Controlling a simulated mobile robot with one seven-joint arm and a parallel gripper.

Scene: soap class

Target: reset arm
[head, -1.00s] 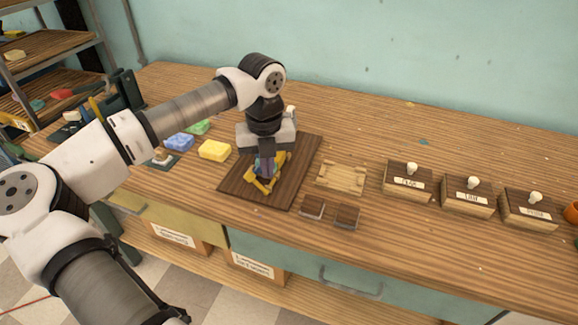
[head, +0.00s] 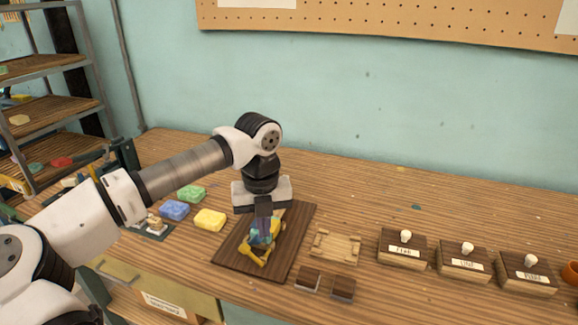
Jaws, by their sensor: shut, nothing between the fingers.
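My gripper (head: 263,235) points down over the dark wooden board (head: 297,226) on the workbench. A yellow object with a bluish part (head: 257,254) stands on the board right at the fingertips, and the fingers partly hide it. The gripper is shut with nothing held. I cannot tell whether the fingertips touch the yellow object.
Yellow (head: 210,219), blue (head: 174,210) and green (head: 192,193) soap bars lie left of the board. A wooden tray (head: 335,246) and two small dark blocks (head: 342,289) lie right of it. Labelled boxes with white knobs (head: 402,249) stand farther right. The back of the bench is mostly clear.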

